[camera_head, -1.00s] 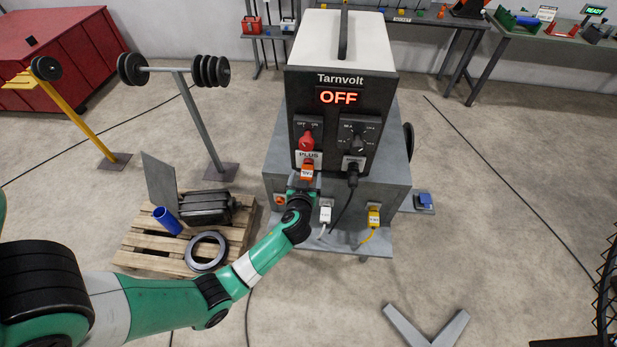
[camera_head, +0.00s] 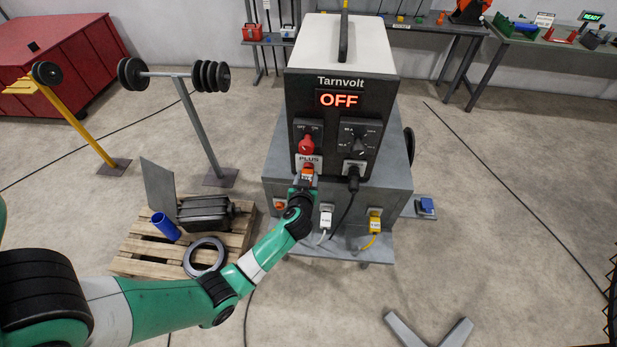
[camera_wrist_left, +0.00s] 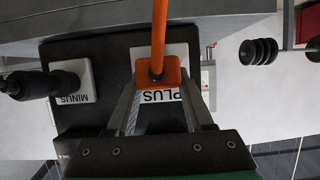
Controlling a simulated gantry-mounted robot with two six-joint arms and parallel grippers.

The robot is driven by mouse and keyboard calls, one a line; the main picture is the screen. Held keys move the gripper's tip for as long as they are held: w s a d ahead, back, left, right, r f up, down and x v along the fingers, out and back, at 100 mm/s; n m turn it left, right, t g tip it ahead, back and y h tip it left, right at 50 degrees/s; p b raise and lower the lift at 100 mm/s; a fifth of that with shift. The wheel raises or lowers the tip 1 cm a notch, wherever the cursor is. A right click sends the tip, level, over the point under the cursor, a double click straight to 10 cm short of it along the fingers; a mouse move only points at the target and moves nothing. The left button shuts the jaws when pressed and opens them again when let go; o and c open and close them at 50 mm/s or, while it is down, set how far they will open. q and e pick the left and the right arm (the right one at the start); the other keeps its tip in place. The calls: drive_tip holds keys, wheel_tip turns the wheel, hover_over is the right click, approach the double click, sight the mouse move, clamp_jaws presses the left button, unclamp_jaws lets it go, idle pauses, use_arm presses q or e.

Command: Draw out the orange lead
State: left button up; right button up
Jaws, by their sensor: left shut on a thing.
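The orange lead's plug (camera_head: 308,172) sits at the PLUS socket on the front of the Tarnvolt unit (camera_head: 340,110), whose display reads OFF. In the left wrist view, which is upside down, the orange plug (camera_wrist_left: 158,72) covers part of the PLUS label, and its orange cable runs to the top of the picture. My left gripper (camera_head: 304,184) is at the plug from below. In the wrist view its fingers (camera_wrist_left: 160,88) are on either side of the plug, shut on it. Whether the plug is fully seated is hidden. My right gripper is out of view.
A black MINUS plug (camera_head: 353,170) is just right, its cable hanging down. A white plug (camera_head: 326,220) and a yellow plug (camera_head: 375,222) are on the lower cabinet. A pallet (camera_head: 150,262) with a motor stands left. The floor at right is mostly clear.

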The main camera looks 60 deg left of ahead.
use_arm(q)
clamp_jaws()
drive_tip(key=shift+s+d+f, duration=0.1)
drive_tip(key=shift+s+d, duration=0.3)
drive_tip(key=shift+d, duration=0.25)
idle(0.4)
drive_tip(key=s+d+p, duration=0.1)
drive_tip(key=s+d, duration=0.3)
drive_tip(key=d, duration=0.2)
drive_tip(key=shift+s+d+f, duration=0.15)
drive_tip(key=shift+d+f, duration=0.15)
drive_tip(key=shift+d, duration=0.05)
idle(0.5)
